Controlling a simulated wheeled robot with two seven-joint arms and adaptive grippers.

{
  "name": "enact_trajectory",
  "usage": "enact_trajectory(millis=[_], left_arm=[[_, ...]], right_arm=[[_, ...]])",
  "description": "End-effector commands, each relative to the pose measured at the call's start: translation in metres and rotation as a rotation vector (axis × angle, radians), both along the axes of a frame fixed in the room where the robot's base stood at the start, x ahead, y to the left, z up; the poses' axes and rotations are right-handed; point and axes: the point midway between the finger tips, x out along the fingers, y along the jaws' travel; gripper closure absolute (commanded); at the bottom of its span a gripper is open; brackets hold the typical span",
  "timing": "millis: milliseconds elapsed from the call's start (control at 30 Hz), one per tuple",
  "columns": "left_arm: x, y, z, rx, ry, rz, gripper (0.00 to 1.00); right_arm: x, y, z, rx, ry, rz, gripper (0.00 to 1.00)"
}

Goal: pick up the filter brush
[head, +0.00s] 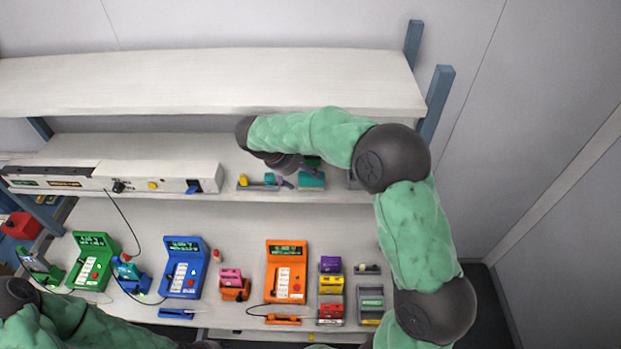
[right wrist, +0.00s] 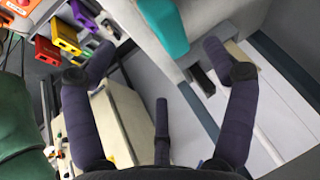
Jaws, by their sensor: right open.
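I cannot pick out the filter brush with certainty. A small dark block (right wrist: 202,81) lies on the pale shelf by the right fingertip in the right wrist view; I cannot tell whether it is the brush. A teal piece (head: 311,180) sits on the middle shelf, and a teal piece also shows in the right wrist view (right wrist: 164,28). My right gripper (head: 292,174) is over the middle shelf, partly hidden by its own wrist. In the right wrist view its fingers (right wrist: 160,66) are spread with nothing between them.
The upper shelf (head: 210,80) hangs above. The bench below holds an orange tester (head: 286,272), a blue tester (head: 184,267), a green tester (head: 91,261) and several coloured blocks.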

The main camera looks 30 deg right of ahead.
Motion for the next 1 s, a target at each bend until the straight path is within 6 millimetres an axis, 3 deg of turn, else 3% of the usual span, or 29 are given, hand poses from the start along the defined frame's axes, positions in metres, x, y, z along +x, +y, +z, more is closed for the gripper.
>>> enact_trajectory(millis=[267, 600, 867, 900, 1000], left_arm=[[0.001, 0.000, 0.004, 0.000, -0.002, 0.001, 0.60], [0.001, 0.000, 0.014, 0.000, -0.002, 0.001, 0.60], [0.001, 0.000, 0.014, 0.000, -0.002, 0.001, 0.60], [0.001, 0.000, 0.014, 0.000, -0.002, 0.001, 0.60], [0.001, 0.000, 0.014, 0.000, -0.002, 0.001, 0.60]], right_arm=[[0.000, -0.011, -0.017, 0.000, 0.003, 0.001, 0.15], [0.004, -0.035, -0.051, 0.000, 0.003, 0.001, 0.15], [0.004, -0.036, -0.054, 0.001, 0.001, 0.002, 0.15], [0.004, -0.036, -0.054, 0.001, 0.001, 0.002, 0.18], [0.004, -0.036, -0.054, 0.001, 0.001, 0.002, 0.46]])
